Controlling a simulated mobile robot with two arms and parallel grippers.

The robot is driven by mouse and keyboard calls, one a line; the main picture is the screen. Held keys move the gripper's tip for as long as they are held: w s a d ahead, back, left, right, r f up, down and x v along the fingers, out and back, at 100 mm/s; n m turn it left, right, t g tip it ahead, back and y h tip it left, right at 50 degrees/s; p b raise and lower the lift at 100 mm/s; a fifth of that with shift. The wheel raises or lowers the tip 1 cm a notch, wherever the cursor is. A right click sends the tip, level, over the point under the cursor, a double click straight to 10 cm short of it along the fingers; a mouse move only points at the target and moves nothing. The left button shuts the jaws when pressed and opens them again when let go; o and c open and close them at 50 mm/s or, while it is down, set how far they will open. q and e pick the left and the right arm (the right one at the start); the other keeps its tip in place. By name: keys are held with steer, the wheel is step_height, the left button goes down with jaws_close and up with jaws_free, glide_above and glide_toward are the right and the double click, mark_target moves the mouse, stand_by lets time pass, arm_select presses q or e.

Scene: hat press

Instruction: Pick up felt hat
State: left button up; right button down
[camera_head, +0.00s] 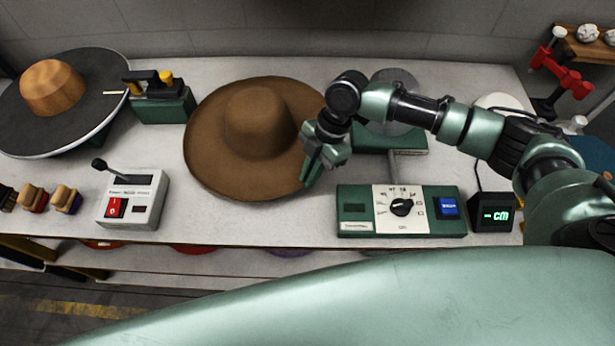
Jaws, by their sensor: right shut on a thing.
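The brown felt hat (258,128) lies crown up on the pale worktop, left of the middle of the head view. Its wide brim spreads flat around a rounded crown. My right gripper (311,178) is at the right edge of the brim, shut on it. The gripper and its wrist hide a small part of the brim's right side. My left gripper is not in the view.
A green control box (400,210) with a dial and blue button stands right of the hat. A white switch box (133,198) with a lever stands left. A wooden hat block (52,88) on a dark round plate is far left. A small display (492,213) sits at right.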

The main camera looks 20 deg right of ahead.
step_height(320, 180, up, 17)
steer(key=b, duration=0.3)
steer(key=shift+f, duration=0.3)
stand_by(1.8)
